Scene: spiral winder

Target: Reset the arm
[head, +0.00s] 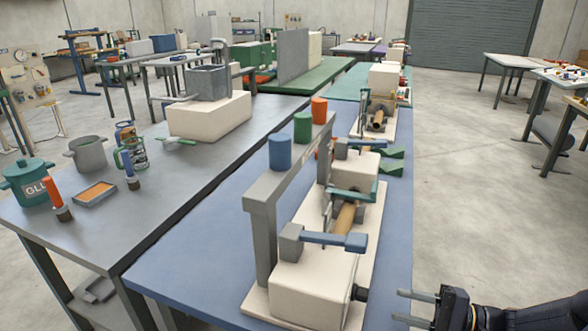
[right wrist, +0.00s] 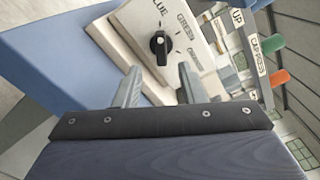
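My right gripper (head: 396,305) is at the lower right in the head view, beside the blue table. Its two fingers are apart with nothing between them. In the right wrist view the fingers (right wrist: 160,72) are also spread, pointing at a cream panel with a black knob (right wrist: 160,45), apart from it as far as I can tell. The winder (head: 310,290) stands on the blue table, with a brown tube (head: 346,215) and a blue-ended lever arm (head: 325,238) across it. The black knob shows on the winder's right side (head: 359,293). My left gripper is out of view.
A grey frame (head: 263,240) rises at the winder's left, topped by blue, green and orange cylinders (head: 303,126). A grey table (head: 125,225) on the left holds a glue pot (head: 28,182) and an orange tray (head: 95,193). Open floor (head: 460,190) lies to the right.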

